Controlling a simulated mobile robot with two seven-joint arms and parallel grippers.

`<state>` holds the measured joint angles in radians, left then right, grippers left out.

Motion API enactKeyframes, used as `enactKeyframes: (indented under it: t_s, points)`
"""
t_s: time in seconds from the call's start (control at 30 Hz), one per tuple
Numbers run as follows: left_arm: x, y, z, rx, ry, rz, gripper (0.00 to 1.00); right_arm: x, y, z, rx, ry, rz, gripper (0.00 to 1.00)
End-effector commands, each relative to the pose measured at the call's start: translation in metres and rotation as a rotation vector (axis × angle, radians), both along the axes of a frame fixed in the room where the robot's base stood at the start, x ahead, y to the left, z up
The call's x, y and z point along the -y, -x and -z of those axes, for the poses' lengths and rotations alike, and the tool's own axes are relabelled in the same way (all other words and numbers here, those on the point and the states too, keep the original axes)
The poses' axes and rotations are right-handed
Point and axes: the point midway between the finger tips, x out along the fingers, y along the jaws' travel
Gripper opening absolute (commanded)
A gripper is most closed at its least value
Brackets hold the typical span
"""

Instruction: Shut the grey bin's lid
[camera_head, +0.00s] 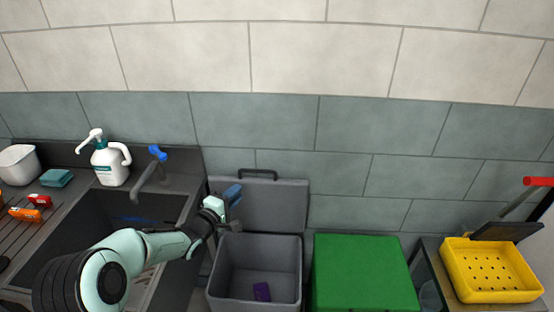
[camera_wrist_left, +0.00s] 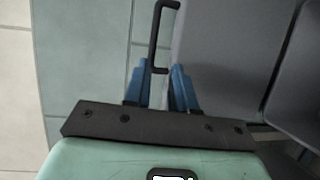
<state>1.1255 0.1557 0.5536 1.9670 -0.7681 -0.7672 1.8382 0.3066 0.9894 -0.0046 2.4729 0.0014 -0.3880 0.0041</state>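The grey bin (camera_head: 221,283) stands on the floor between the sink counter and a green box. Its lid (camera_head: 280,207) is open, standing upright at the back against the wall, with a dark handle (camera_head: 258,174) along its top edge. My left gripper (camera_head: 233,192) is in front of the lid's left part, below and left of the handle in the head view. In the left wrist view, the blue fingers (camera_wrist_left: 159,72) are apart, and the near end of the handle (camera_wrist_left: 155,45) appears between their tips. I cannot tell whether they touch it. My right gripper is not in view.
A green box (camera_head: 363,270) stands close on the right, then a yellow basket (camera_head: 490,272). On the left are the sink (camera_head: 65,245), tap (camera_head: 150,175) and white pump bottle (camera_head: 109,164).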

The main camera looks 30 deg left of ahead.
Motion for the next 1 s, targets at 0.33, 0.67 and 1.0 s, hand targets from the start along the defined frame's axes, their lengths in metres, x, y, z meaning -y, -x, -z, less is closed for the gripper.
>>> enactKeyframes:
  t_s: [0.33,0.67,1.0]
  points:
    - [-0.004,-0.032,-0.003,0.014,0.008,0.004,0.25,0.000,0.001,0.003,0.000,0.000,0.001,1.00]
    - [-0.011,-0.099,0.004,0.013,0.008,0.003,0.25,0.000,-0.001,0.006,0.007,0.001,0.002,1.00]
    - [-0.016,-0.131,0.007,0.010,0.005,0.001,0.25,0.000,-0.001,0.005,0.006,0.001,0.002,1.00]
